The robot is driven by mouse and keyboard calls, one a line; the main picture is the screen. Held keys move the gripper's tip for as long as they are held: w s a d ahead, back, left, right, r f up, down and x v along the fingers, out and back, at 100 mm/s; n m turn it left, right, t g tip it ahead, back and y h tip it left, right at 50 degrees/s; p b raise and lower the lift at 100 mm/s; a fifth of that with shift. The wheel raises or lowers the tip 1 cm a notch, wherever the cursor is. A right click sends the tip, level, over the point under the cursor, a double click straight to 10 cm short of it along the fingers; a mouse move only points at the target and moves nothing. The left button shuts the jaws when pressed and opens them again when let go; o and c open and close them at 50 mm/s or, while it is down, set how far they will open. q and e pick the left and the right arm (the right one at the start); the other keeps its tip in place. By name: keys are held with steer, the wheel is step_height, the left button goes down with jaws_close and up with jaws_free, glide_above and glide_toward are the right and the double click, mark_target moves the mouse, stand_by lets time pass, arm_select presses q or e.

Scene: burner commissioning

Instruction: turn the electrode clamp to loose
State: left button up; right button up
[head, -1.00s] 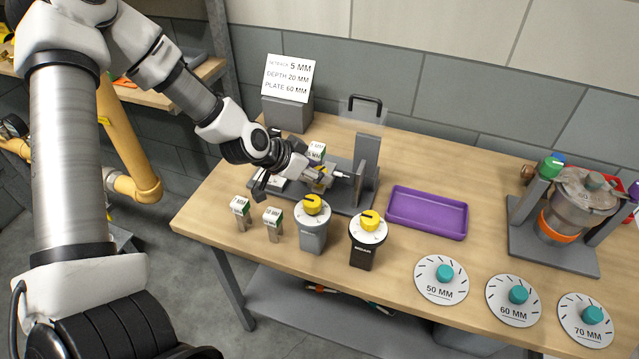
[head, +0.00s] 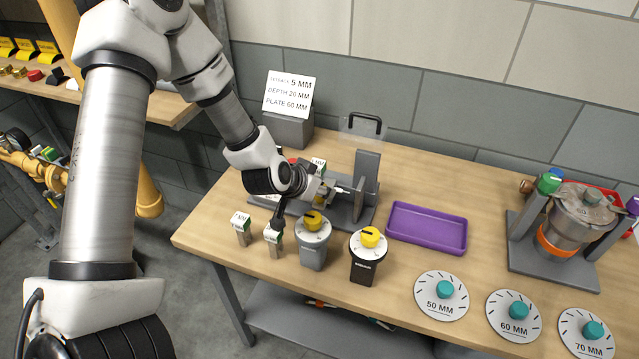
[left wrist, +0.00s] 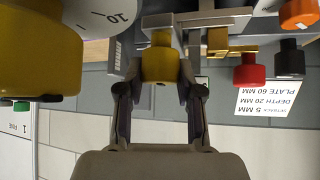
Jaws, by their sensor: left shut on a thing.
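The grey burner fixture (head: 366,185) stands near the back left of the table, with a thin metal rod across it. My left gripper (head: 322,190) is at its left part, and the wrist hides much of it in the head view. In the left wrist view, the fingers of my left gripper (left wrist: 160,92) are shut on a yellow knob (left wrist: 160,64), one on each side. I take this knob for the electrode clamp; its marking cannot be read. My right gripper is not in view.
Two dial posts with yellow knobs (head: 313,220) (head: 370,237) stand just in front of the fixture, beside small labelled blocks (head: 241,228). A purple tray (head: 428,228) lies to the right. A card (head: 289,94) reads 5, 20 and 60 MM. Several teal-knobbed discs (head: 441,298) lie front right.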

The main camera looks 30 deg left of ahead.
arm_select(q)
steer(key=shift+n+y, duration=0.5)
steer(key=shift+n, duration=0.1)
steer(key=o, duration=0.9)
steer(key=shift+w, duration=0.1)
steer(key=v, duration=0.7)
steer(key=shift+s+r, duration=0.2)
steer(key=shift+s, duration=0.05)
steer(key=shift+w+f, duration=0.1)
